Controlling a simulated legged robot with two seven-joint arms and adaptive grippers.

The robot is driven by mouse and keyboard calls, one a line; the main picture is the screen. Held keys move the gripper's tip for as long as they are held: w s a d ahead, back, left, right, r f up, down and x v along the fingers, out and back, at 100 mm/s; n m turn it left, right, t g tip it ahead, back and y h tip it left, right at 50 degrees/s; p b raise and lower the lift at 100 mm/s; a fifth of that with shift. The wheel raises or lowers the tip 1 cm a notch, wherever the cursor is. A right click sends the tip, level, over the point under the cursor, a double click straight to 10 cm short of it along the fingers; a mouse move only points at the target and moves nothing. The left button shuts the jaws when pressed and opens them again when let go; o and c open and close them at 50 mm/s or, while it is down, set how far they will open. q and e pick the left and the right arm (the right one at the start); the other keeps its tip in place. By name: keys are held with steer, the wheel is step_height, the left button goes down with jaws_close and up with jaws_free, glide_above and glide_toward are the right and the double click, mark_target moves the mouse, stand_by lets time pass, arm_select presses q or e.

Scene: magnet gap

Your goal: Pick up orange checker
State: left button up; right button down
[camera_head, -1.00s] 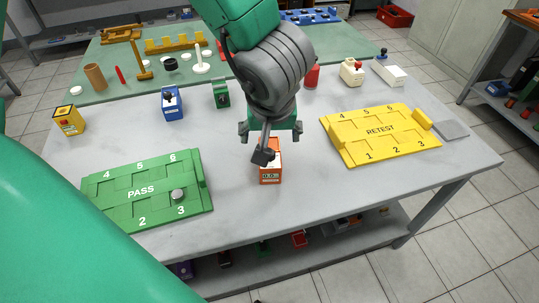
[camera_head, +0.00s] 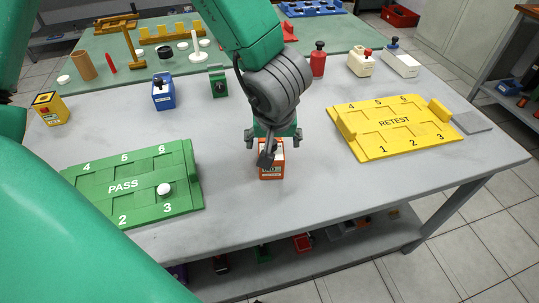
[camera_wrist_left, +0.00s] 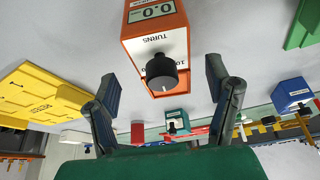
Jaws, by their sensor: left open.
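The orange checker (camera_head: 271,173) stands upright on the grey table between the green PASS board and the yellow RETEST board. My left gripper (camera_head: 272,146) is above it and hides part of its top in the head view. In the left wrist view the orange checker (camera_wrist_left: 152,28) shows a display, the label TURNS and a black knob (camera_wrist_left: 163,73). The left gripper (camera_wrist_left: 163,82) is open, with one finger on each side of the knob and visible gaps. My right gripper is not in view.
The green PASS board (camera_head: 135,183) carries a white knob (camera_head: 164,189) near slot 3. The yellow RETEST board (camera_head: 394,128) lies at right. Behind stand a blue checker (camera_head: 164,96), a green checker (camera_head: 218,85) and a yellow checker (camera_head: 50,108). The table around the orange checker is clear.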

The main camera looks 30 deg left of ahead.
arm_select(q)
steer(key=shift+f+b, duration=0.4)
steer(key=shift+f, duration=0.1)
steer(key=b+x, duration=0.2)
steer(key=x, duration=0.1)
steer(key=shift+w+f, duration=0.1)
steer(key=shift+f, duration=0.2)
steer(key=shift+w+a+f, duration=0.1)
steer(key=shift+a+f, duration=0.05)
steer(key=shift+a, duration=0.3)
steer(key=c, duration=1.3)
steer(key=shift+d, duration=0.25)
steer(key=shift+c, duration=0.5)
